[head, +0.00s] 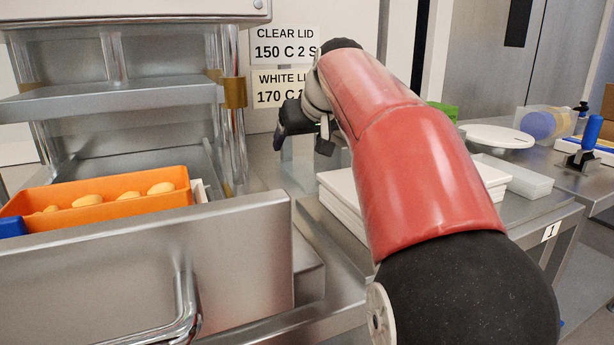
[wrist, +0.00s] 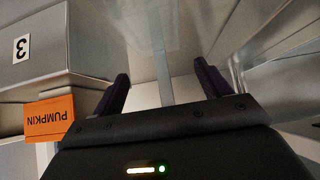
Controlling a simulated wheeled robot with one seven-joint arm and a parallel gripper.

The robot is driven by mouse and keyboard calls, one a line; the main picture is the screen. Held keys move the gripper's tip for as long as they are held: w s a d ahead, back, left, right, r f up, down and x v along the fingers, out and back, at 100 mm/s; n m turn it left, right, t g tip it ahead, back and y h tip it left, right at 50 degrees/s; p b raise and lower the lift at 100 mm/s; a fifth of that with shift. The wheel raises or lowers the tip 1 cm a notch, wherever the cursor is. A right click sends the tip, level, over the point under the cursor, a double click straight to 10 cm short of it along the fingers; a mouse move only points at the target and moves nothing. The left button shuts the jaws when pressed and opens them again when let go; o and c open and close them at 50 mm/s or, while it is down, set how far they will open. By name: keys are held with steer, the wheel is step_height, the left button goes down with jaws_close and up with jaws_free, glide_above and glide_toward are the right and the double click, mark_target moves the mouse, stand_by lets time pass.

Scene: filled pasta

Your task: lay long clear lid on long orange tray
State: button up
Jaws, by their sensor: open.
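A long orange tray (head: 120,210) sits at the left in the head view, behind a steel front panel, with several yellow pasta pieces in it. My gripper (head: 303,133) is to the right of the tray and above the steel surface, partly hidden by my red arm. In the wrist view my gripper (wrist: 163,85) has its two dark fingers apart, and I see nothing held between them. A faint see-through sheet or block (head: 299,162) shows below the gripper; I cannot tell if it is the long clear lid.
A stack of white lids or trays (head: 343,196) lies right of the steel panel (head: 150,270). A translucent container (head: 515,178) and a white round plate (head: 498,136) stand farther right. An orange PUMPKIN label (wrist: 56,118) shows in the wrist view. A steel shelf (head: 115,98) overhangs the tray.

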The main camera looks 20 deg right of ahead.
mark_target(289, 163)
steer(key=x, duration=0.7)
steer(key=shift+w+d+f, duration=0.1)
steer(key=shift+w+f, duration=0.15)
steer(key=c, duration=0.8)
steer(key=shift+r, duration=0.15)
